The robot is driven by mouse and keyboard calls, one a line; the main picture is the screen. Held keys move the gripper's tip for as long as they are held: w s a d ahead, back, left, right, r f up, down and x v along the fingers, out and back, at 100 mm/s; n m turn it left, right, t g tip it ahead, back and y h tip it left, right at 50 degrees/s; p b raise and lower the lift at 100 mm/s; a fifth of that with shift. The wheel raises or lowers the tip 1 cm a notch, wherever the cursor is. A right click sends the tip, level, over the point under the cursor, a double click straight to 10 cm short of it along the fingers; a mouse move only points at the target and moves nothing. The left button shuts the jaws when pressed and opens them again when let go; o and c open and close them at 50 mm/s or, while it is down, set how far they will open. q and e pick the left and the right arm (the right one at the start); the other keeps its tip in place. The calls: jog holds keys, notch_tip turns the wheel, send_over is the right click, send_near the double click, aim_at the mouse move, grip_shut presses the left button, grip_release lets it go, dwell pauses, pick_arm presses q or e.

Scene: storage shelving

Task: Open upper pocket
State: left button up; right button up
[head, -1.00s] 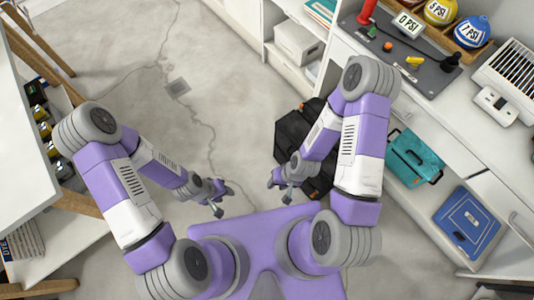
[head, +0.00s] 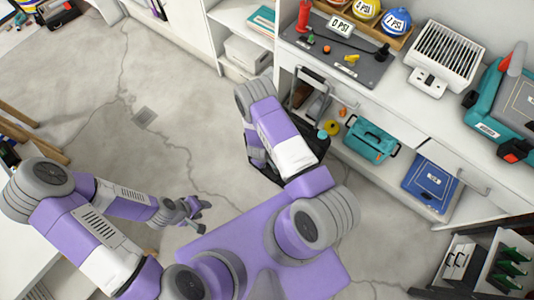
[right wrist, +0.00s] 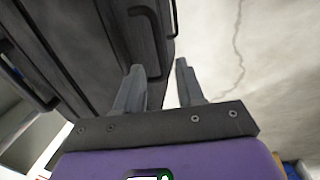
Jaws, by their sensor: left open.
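A black case or bag (head: 257,160) stands on the floor by the shelving in the head view, largely covered by my right arm. In the right wrist view a dark grey body with raised handle-like bars (right wrist: 70,50) fills the upper left, probably the same case. I cannot make out which part is the upper pocket. My right gripper (right wrist: 161,88) is open, its left finger close to a curved bar; contact cannot be told. In the head view the right gripper is hidden behind its arm. My left gripper (head: 203,217) is open and empty over the floor, away from the case.
The white shelving holds a teal toolbox (head: 370,140) and a blue case (head: 432,183) on its lower level. A grey heater-like box (head: 440,55) stands on top. A rack with green bottles (head: 512,268) is at lower right. The floor at left is open.

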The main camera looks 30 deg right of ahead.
aim_at(268, 164)
jog(key=f, duration=0.1)
jog(key=f+b, duration=0.1)
jog(key=f, duration=0.1)
jog(key=d+f, duration=0.1)
jog(key=f, duration=0.1)
jog(key=shift+w+f, duration=0.1)
jog(key=shift+w, duration=0.1)
grip_shut()
